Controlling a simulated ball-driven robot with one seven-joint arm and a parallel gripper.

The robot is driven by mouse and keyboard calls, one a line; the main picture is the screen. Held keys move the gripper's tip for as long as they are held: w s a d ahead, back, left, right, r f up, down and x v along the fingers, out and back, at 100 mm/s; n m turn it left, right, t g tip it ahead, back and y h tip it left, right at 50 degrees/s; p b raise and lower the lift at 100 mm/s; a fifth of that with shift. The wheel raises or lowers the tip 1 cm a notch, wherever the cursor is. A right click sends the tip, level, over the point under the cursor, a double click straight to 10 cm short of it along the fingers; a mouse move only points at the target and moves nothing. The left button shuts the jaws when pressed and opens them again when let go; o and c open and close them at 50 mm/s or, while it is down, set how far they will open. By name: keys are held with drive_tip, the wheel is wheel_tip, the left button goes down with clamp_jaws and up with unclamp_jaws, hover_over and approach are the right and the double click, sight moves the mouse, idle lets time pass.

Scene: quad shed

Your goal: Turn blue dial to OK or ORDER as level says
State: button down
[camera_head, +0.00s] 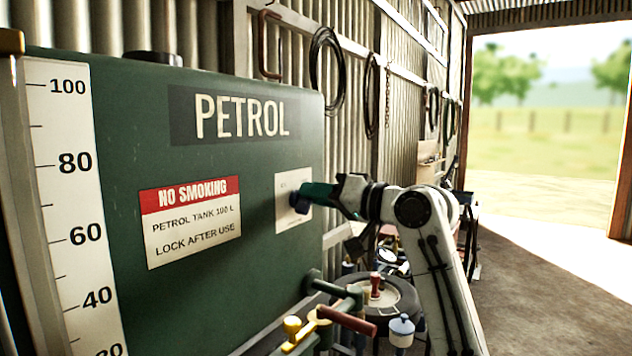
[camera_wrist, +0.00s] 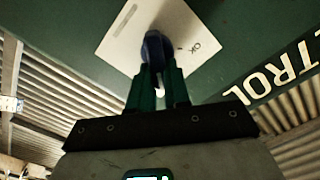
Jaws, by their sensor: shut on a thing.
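The blue dial (camera_head: 300,203) sits on a white plate (camera_head: 287,224) on the right part of the green petrol tank's face. My gripper (camera_head: 311,194) reaches it from the right, and its green fingers are shut on the dial. In the wrist view, the dial (camera_wrist: 153,46) is between the fingertips (camera_wrist: 155,75). OK shows on the plate (camera_wrist: 186,23) to the right of the dial; I cannot read ORDER. The level scale (camera_head: 75,190) stands at the tank's left edge, marked 100, 80, 60, 40 and a cut-off lower mark. I cannot make out a level beside it.
A PETROL sign (camera_head: 240,116) and a NO SMOKING sign (camera_head: 192,220) are on the tank (camera_head: 110,100). Hoses hang on the wall. Open floor lies right.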

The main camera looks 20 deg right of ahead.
drive_tip(key=shift+d+m+p, duration=0.1)
drive_tip(key=shift+m+p, duration=0.45)
drive_tip(key=shift+m, duration=0.25)
drive_tip(key=shift+f, duration=0.1)
drive_tip(key=c, duration=1.1)
unclamp_jaws()
drive_tip(key=shift+d, duration=0.1)
drive_tip(key=b+v, duration=0.3)
drive_tip(key=v, duration=0.7)
drive_tip(key=shift+s+d, duration=0.15)
drive_tip(key=shift+s, duration=0.1)
